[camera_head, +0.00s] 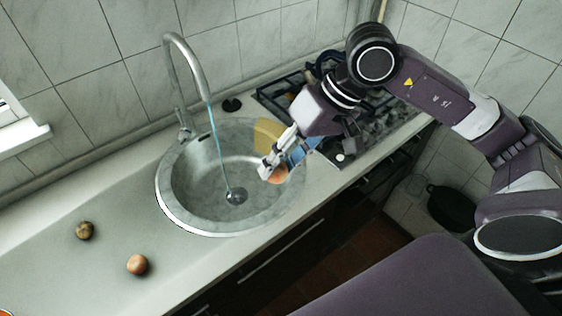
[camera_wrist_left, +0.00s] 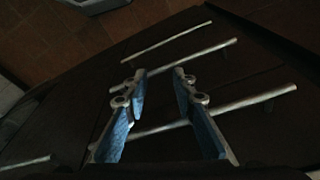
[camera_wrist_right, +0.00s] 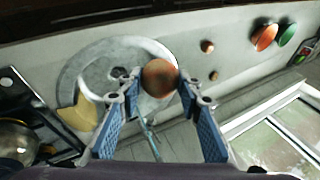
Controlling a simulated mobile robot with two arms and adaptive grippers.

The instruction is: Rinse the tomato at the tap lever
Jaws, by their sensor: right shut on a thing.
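The tomato (camera_head: 277,174) is a small orange-red ball at the right side of the round sink (camera_head: 190,222). My right gripper (camera_head: 273,168) is shut on it, and its fingers hide part of it. In the right wrist view the tomato (camera_wrist_right: 160,78) sits between the two fingertips. The tall curved tap (camera_head: 176,75) stands behind the sink, with its lever (camera_head: 186,132) low at the base. A thin blue water stream (camera_head: 218,150) falls from the spout towards the drain. The tomato is to the right of the stream, apart from it. My left gripper (camera_wrist_left: 158,82) is open and empty, beside dark cabinet fronts.
Two small round items, one brownish (camera_head: 84,231) and one pinkish (camera_head: 137,265), lie on the counter left of the sink. A yellow piece (camera_head: 268,133) is at the sink's back right. A gas stove (camera_head: 380,118) stands right. An orange bowl (camera_wrist_right: 264,37) and a green one (camera_wrist_right: 287,34) show further off.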

